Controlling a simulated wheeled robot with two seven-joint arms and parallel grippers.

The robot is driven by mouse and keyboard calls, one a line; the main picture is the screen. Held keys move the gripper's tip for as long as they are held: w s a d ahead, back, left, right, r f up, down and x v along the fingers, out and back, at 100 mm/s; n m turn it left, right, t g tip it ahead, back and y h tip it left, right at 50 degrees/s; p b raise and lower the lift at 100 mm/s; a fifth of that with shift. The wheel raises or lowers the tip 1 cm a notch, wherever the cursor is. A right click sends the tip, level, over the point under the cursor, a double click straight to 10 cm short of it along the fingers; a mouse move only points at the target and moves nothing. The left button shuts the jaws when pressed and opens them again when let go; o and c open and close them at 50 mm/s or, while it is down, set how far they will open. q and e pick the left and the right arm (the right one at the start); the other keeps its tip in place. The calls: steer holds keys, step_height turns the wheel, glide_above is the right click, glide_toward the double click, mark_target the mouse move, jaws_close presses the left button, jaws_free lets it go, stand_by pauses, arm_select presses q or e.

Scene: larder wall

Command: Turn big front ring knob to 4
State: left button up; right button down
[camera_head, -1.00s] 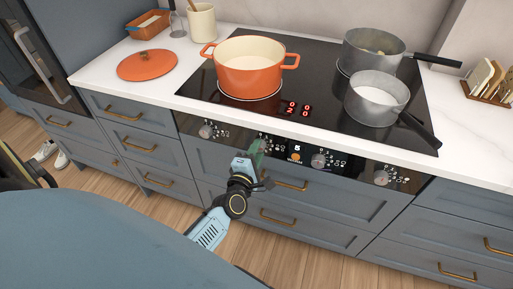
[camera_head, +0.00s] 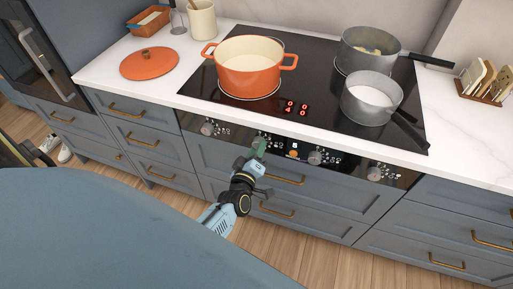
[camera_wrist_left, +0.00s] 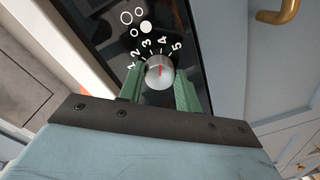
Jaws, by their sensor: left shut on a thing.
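The knob (camera_wrist_left: 160,71) is a round silver one with a red pointer line, second from the left on the black front panel. In the left wrist view its pointer line is at about the 4 of the printed 1 to 5 scale. My left gripper (camera_head: 258,148) has its green fingers on both sides of the knob, shut on it; they also show in the left wrist view (camera_wrist_left: 159,76). In the head view the fingers largely hide this knob. The red hob display (camera_head: 296,108) reads 0 0 above 4 0. My right gripper is out of view.
Other knobs sit left (camera_head: 208,128) and right (camera_head: 316,157) of this one, with another farther right (camera_head: 375,173). An orange pot (camera_head: 248,72) and two grey pans stand on the hob. Drawer handles (camera_head: 285,180) stick out below the panel.

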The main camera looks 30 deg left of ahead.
arm_select(q)
steer(key=shift+m, duration=0.6)
steer(key=o, duration=1)
steer(key=p+v, duration=0.1)
steer(key=v, duration=1.2)
steer(key=shift+s, duration=0.2)
